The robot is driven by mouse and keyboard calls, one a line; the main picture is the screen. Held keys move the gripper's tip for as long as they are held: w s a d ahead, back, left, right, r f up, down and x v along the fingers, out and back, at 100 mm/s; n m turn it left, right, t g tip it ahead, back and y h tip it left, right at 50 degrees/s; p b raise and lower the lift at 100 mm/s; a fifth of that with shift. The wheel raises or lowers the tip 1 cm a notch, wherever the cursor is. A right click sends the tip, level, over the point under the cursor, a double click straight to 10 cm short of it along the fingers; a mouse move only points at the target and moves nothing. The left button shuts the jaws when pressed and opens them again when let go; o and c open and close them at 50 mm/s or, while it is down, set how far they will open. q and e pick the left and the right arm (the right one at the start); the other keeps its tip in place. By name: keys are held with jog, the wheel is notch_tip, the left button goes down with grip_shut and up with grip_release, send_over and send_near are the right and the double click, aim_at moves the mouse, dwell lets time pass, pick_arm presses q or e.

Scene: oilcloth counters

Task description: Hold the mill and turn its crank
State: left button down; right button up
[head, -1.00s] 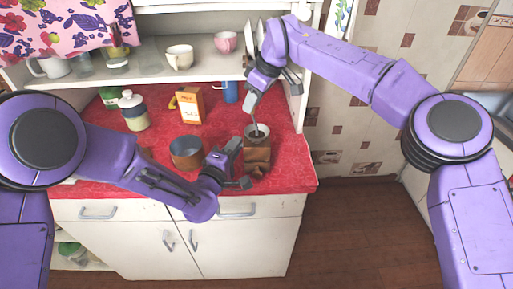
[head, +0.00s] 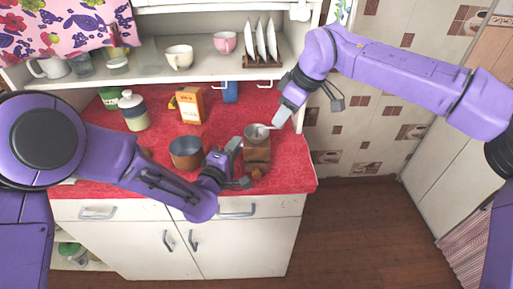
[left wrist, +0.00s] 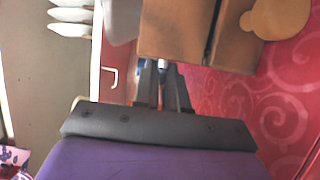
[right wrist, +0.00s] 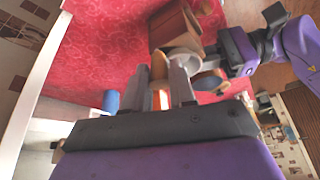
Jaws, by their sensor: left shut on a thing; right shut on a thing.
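The mill (head: 257,158) is a brown wooden box with a grey metal bowl on top, upright near the counter's front right corner. It also shows in the left wrist view (left wrist: 185,32) and the right wrist view (right wrist: 172,28). My left gripper (head: 240,165) is shut on the mill's body from its left front side. The grey crank (head: 264,128) reaches from the bowl toward the right and back. My right gripper (head: 278,117) is shut on the crank's outer end, right of and behind the bowl. Its fingers mostly hide the crank's handle.
A dark copper-coloured pot (head: 186,154) stands just left of my left gripper. An orange carton (head: 189,106), a blue cup (head: 230,92) and a lidded jar (head: 134,111) stand further back. A plate rack (head: 262,60) is on the shelf above. The counter ends just right of the mill.

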jog(key=o, duration=0.7)
jog(key=shift+r, duration=3.5)
